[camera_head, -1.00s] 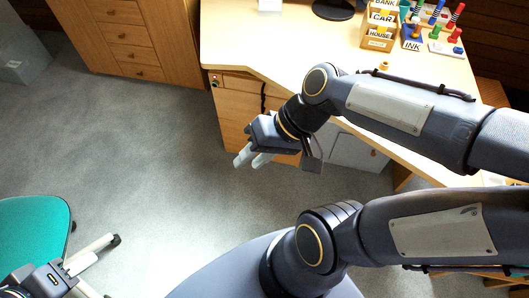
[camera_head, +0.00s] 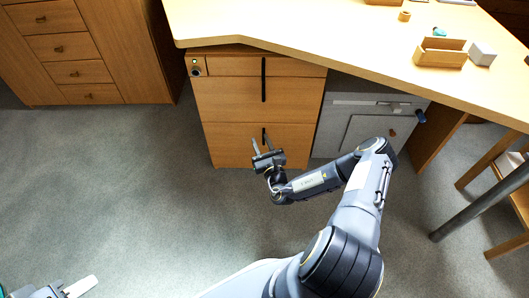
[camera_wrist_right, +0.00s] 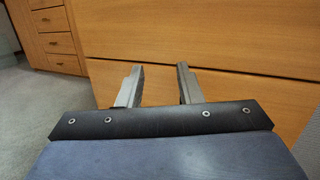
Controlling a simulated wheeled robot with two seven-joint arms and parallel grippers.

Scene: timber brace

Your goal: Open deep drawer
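A wooden drawer unit (camera_head: 228,100) stands under the desk, its fronts closed. Its lower, deep drawer front (camera_head: 228,145) has a dark vertical handle (camera_head: 264,133), partly hidden by my right gripper. The front above it carries a longer dark vertical handle (camera_head: 264,82). My right gripper (camera_head: 261,141) is in front of the lower drawer, near its handle. In the right wrist view its two fingers (camera_wrist_right: 160,67) are apart with nothing between them, pointing at the wooden front. The handle does not show there. My left gripper (camera_head: 70,289) is partly cut off at the bottom left.
The desk top (camera_head: 340,40) overhangs the drawer unit. A grey cabinet (camera_head: 350,120) stands right of it, and a wooden cabinet (camera_head: 90,50) stands at the left. A wooden stool or chair (camera_head: 500,170) is at the right. The grey floor (camera_head: 130,190) in front is clear.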

